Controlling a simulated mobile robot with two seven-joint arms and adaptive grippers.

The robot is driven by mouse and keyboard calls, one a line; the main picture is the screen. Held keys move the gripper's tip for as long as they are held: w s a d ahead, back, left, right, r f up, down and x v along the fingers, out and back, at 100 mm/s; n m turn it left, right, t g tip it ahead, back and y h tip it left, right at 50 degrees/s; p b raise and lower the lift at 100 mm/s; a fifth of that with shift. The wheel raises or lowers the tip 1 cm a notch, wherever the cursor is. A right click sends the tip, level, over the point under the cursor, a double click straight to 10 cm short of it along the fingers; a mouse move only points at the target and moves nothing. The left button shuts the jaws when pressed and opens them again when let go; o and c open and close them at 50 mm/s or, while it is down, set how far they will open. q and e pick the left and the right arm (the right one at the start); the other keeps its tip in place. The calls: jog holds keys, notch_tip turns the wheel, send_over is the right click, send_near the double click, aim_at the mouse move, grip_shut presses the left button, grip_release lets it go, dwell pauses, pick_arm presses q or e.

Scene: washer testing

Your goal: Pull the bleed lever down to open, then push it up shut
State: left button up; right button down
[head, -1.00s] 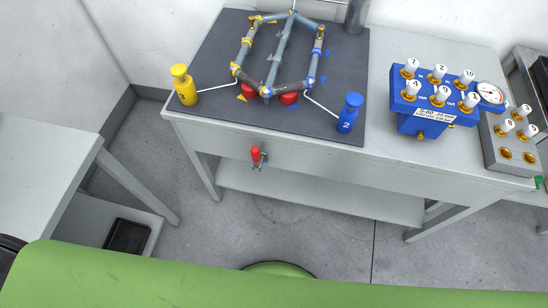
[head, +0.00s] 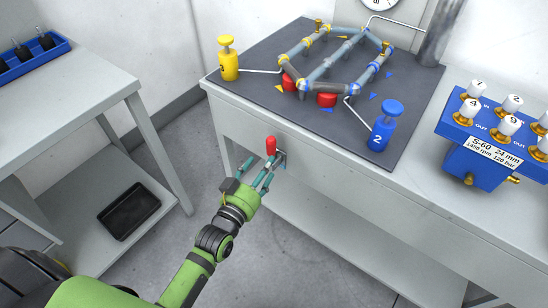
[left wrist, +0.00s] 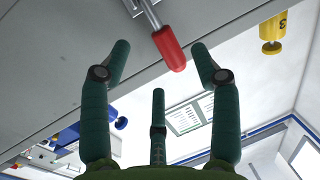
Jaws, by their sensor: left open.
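The bleed lever (head: 271,146) has a red handle and is mounted on the front edge of the grey bench, its red grip pointing up in the head view. In the left wrist view its red grip (left wrist: 169,48) hangs from a metal rod between the finger tips. My left gripper (head: 266,167) is open just below and in front of the lever, with its fingers spread around the red grip and apart from it. It also shows in the left wrist view (left wrist: 160,75). My right gripper is out of view.
The bench (head: 232,105) carries a dark mat (head: 262,64) with a pipe loop, a yellow bottle (head: 228,60) and a blue bottle (head: 385,125). A blue valve block (head: 480,165) stands at right. A side table (head: 80,95) with a black tray (head: 129,211) below stands at left.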

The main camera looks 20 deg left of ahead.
aim_at(271, 150)
pick_arm(q)
jog(key=shift+w+r, duration=0.15)
jog(key=shift+r, duration=0.5)
jog(key=shift+w+r, duration=0.2)
jog(key=shift+w, duration=0.1)
jog(key=w, duration=0.4)
jog(key=w+d, duration=0.1)
jog(key=w, duration=0.1)
jog(key=shift+w+f, duration=0.1)
grip_shut()
